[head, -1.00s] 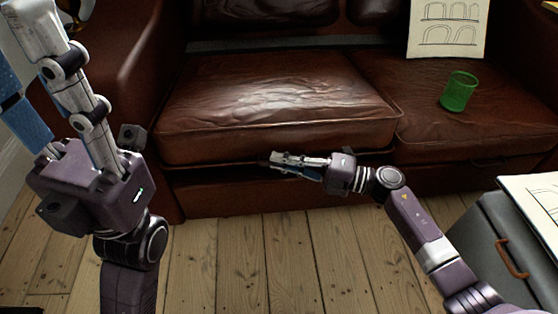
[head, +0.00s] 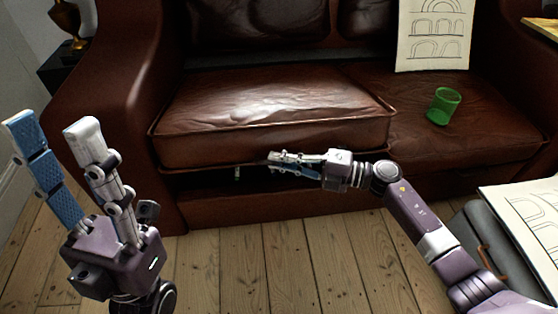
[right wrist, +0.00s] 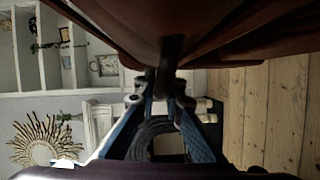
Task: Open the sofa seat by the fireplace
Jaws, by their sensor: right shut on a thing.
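The brown leather sofa seat (head: 270,105) is the left cushion in the head view. Its front edge stands slightly raised, with a dark gap below it above the sofa base (head: 270,207). My right gripper (head: 272,161) is at the underside of this front edge, shut on the seat's lower edge. In the right wrist view, its fingertips (right wrist: 164,82) meet at a dark part under the leather; the exact contact is hard to see. My left gripper (head: 50,125) points up, open and empty, at the left, apart from the sofa.
The floorboards (head: 290,270) before the sofa are clear.

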